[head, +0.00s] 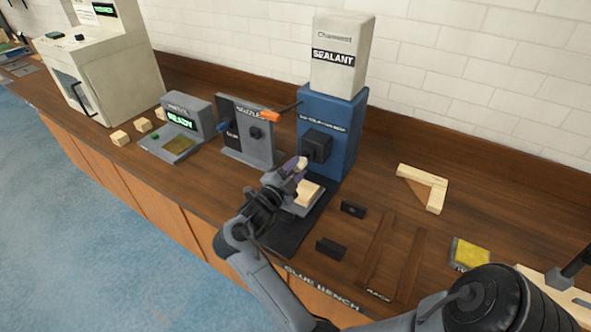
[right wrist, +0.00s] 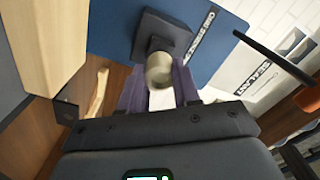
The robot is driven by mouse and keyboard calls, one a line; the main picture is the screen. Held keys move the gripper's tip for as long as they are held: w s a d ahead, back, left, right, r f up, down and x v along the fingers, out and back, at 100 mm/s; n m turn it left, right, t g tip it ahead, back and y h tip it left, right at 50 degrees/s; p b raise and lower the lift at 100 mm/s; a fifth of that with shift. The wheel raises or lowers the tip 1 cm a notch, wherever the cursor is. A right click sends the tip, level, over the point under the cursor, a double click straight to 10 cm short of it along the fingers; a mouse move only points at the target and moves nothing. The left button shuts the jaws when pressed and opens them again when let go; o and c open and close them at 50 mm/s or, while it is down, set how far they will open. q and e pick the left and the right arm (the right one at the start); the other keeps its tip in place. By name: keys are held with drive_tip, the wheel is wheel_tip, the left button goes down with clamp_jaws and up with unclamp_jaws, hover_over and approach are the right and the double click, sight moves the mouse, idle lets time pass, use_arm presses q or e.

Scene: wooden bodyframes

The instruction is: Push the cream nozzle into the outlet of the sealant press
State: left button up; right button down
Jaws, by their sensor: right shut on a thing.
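The sealant press (head: 334,108) is a blue column with a white SEALANT box on top. Its black outlet block (head: 317,144) faces the bench front and also shows in the right wrist view (right wrist: 166,33). My right gripper (head: 297,167), with purple-grey fingers, is right in front of the outlet. In the right wrist view its fingers (right wrist: 160,95) are shut on the cream nozzle (right wrist: 160,71), whose round end lies against or just before the outlet. I cannot tell whether it is seated. My left gripper is not in view.
Pale wood pieces (head: 307,193) lie on the press's base below my right gripper. Two small black blocks (head: 353,209), a wooden corner frame (head: 432,187) and a yellow pad (head: 470,253) are on the right.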

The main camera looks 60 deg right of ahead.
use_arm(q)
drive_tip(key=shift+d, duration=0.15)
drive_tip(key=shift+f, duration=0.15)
use_arm(e)
drive_tip(key=shift+d, duration=0.6)
idle(0.4)
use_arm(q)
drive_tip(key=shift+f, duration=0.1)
use_arm(e)
drive_tip(key=shift+d, duration=0.8)
drive_tip(key=c, duration=0.7)
unclamp_jaws()
drive_tip(key=shift+c, duration=0.2)
drive_tip(key=shift+a, duration=0.1)
